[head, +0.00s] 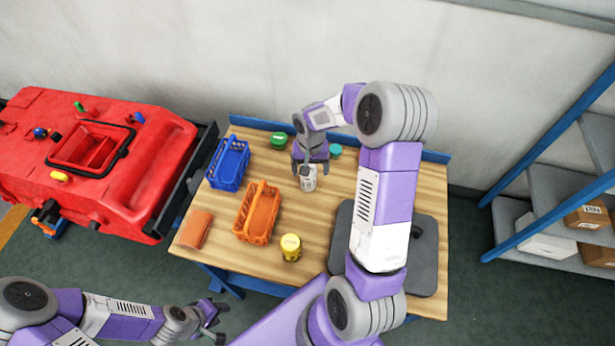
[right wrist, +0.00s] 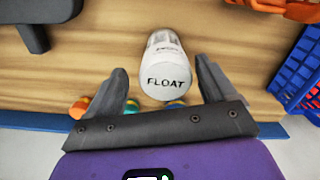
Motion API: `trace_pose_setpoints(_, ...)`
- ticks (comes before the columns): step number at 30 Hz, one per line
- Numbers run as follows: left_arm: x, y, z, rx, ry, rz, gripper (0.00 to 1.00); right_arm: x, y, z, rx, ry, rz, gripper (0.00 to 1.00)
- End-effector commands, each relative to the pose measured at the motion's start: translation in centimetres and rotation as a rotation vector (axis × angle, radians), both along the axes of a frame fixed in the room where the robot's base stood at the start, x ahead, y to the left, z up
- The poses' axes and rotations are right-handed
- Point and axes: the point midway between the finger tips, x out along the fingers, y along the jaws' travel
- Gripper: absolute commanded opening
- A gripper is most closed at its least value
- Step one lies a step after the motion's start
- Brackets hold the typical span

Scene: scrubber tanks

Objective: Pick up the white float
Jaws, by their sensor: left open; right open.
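The white float (head: 308,184) stands on the wooden workbench, left of my right arm. In the right wrist view the float (right wrist: 165,77) is a white cylinder with a clear upper part and the word FLOAT on its near end. My right gripper (head: 305,168) is open at the float. In the right wrist view its fingers (right wrist: 162,72) are spread to either side of the float's near end, with gaps showing on both sides. My left gripper (head: 213,327) is open and empty, low at the left, in front of the workbench and away from the float.
On the workbench (head: 275,267) are a blue basket (head: 229,164), an orange basket (head: 258,212), an orange-brown block (head: 196,229), a yellow jar (head: 291,247), a green-lidded jar (head: 279,140) and a teal-lidded jar (head: 335,151). A dark mat (head: 425,262) lies under my right arm. A red tank (head: 120,185) stands left.

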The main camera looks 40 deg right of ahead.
Motion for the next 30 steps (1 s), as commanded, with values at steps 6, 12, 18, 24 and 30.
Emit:
trace_pose_setpoints(6, 0.0, 0.0, -0.3, 0.0, 0.0, 0.0, 0.43, 0.1, 0.7, -3.3, 0.003, 0.004, 0.002, 0.84)
trace_pose_setpoints(12, 0.0, 0.0, -0.5, 0.0, 0.0, 0.0, 0.43, 0.2, 0.6, -5.0, 0.001, 0.001, 0.001, 0.84)
trace_pose_setpoints(18, 0.0, 0.0, -0.4, 0.0, 0.0, 0.0, 0.43, 0.2, 0.5, -5.0, 0.0, 0.0, 0.001, 0.84)
trace_pose_setpoints(24, 0.0, 0.0, -0.4, 0.0, 0.0, 0.0, 0.43, 0.2, 0.6, -5.0, 0.001, -0.001, 0.001, 0.57)
trace_pose_setpoints(30, 0.0, 0.0, -0.4, 0.0, 0.0, 0.0, 0.43, 0.2, 0.6, -5.0, 0.001, -0.001, 0.001, 0.26)
